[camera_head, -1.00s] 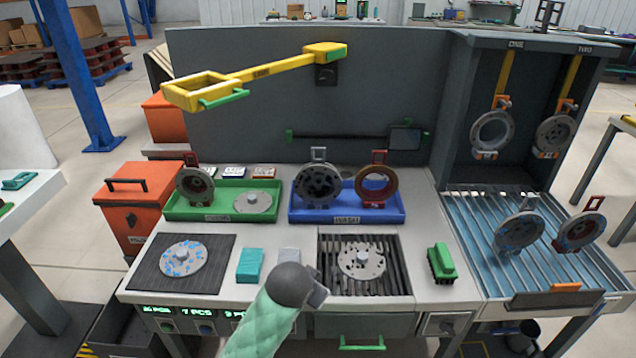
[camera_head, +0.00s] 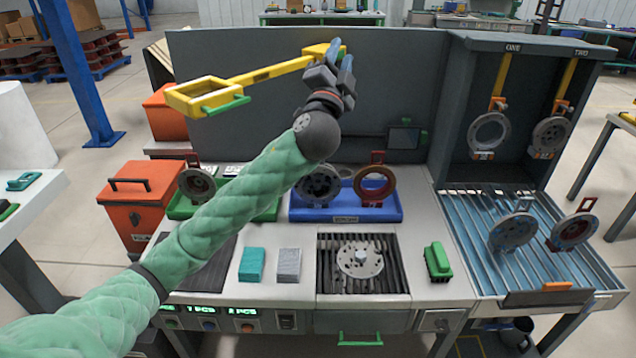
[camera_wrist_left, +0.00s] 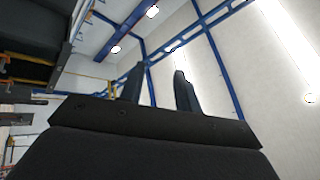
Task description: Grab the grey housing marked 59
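No number 59 is readable, so I cannot tell which housing bears it. A dark grey housing (camera_head: 318,184) stands in the blue tray, partly behind my left arm. Another grey housing (camera_head: 197,183) stands in the green tray. Grey housings hang on hook one (camera_head: 488,132) and hook two (camera_head: 551,134), and one stands on the roller conveyor (camera_head: 512,230). My left gripper (camera_head: 338,64) is raised by the wall end of the yellow arm, well above the trays. Its fingers (camera_wrist_left: 158,90) are apart and empty in the wrist view. My right gripper is not in view.
The yellow arm (camera_head: 255,76) juts out from the back panel. A reddish-brown housing (camera_head: 375,184) shares the blue tray (camera_head: 347,216). A flat grey disc (camera_head: 359,259) lies on the slotted grate. A green brush (camera_head: 437,262) and two blocks lie on the bench. My arm covers much of the green tray (camera_head: 180,212).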

